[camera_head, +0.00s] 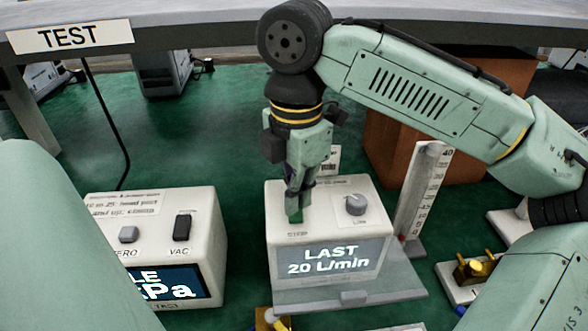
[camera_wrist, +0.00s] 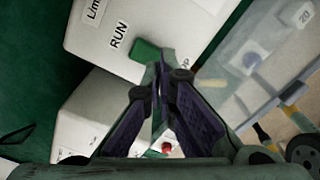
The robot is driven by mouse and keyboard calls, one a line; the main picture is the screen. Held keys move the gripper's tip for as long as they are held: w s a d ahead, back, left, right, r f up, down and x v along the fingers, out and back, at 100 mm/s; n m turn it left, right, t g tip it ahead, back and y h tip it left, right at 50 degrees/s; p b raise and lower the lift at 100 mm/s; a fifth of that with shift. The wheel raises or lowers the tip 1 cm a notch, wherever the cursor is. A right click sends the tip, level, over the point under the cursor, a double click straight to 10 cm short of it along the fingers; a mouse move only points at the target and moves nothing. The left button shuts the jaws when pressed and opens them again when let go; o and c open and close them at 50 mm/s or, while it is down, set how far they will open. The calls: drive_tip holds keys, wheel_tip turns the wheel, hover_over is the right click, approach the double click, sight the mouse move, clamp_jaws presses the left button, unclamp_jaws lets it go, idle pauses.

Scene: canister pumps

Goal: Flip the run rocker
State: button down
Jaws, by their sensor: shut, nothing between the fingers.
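The green run rocker (camera_wrist: 145,50) is on the top face of a white pump box (camera_head: 278,198), between a RUN label (camera_wrist: 118,36) and a partly hidden label ending in "P". In the head view the rocker (camera_head: 296,217) shows just below my fingertips, at the left of the box top. My gripper (camera_head: 296,207) points down over it, shut and empty. In the wrist view my fingertips (camera_wrist: 166,54) overlap the rocker's STOP-side end. I cannot tell whether they touch it. The box display (camera_head: 328,261) reads "LAST 20 L/min".
A grey knob (camera_head: 356,204) sits right of the rocker. A scale column (camera_head: 421,190) stands right of the box. Another white box (camera_head: 208,232) with ZERO and VAC controls is at left. Brass fittings (camera_head: 472,271) are at lower right. Green floor lies between the boxes.

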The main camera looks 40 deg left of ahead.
sight(295, 215)
drive_tip(key=shift+r+p, duration=1.35)
drive_tip(key=shift+r, duration=0.1)
drive_tip(key=shift+r+p, duration=0.5)
drive_tip(key=shift+r, duration=0.65)
drive_tip(key=shift+s+f, duration=0.1)
